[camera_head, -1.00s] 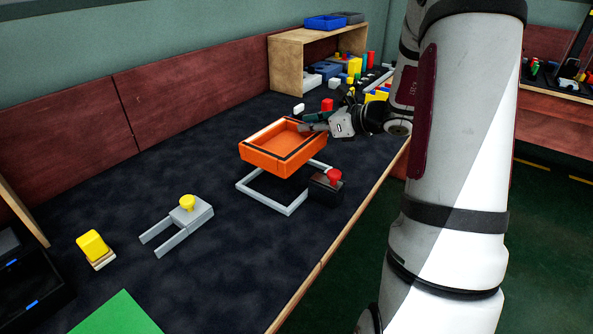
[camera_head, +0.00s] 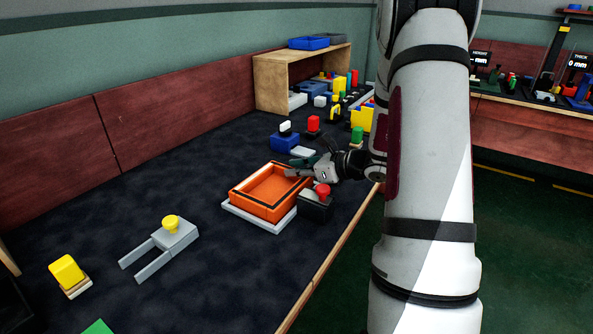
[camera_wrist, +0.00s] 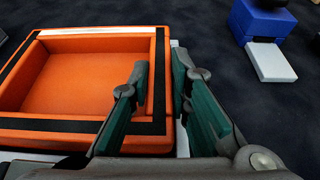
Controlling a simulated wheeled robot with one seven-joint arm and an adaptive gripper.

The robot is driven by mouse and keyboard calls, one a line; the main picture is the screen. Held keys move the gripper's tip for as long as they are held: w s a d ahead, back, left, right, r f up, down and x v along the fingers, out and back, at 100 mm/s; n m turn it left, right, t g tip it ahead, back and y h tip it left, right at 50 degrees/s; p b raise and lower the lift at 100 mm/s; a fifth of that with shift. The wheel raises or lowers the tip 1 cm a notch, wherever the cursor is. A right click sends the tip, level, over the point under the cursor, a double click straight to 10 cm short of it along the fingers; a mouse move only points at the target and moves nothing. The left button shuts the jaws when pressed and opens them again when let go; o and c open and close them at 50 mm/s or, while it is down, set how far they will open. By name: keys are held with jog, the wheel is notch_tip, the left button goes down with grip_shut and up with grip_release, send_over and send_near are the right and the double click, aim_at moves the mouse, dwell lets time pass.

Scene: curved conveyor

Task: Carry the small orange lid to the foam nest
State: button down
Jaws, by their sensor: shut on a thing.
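The orange lid (camera_head: 262,206) is a shallow open-topped tray with black strips on its rim. It lies level, at or just above the pale grey frame (camera_head: 243,221) on the dark table; I cannot tell whether it rests on it. This frame appears to be the foam nest. My gripper (camera_head: 301,168) is shut on the lid's far right wall. In the wrist view the gripper (camera_wrist: 160,80) has one finger inside the wall and one outside, with the lid (camera_wrist: 85,75) filling the left side. White frame edges show beside and below the lid.
A black box with a red knob (camera_head: 322,191) stands close to the right of the lid. A blue block (camera_head: 285,143) and a white plate (camera_head: 303,152) lie behind. A grey fork-shaped piece with a yellow knob (camera_head: 172,225) is front left. Clear table lies between.

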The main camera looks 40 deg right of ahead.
jog(key=c, duration=1.5)
grip_release()
jog(key=shift+f, duration=0.1)
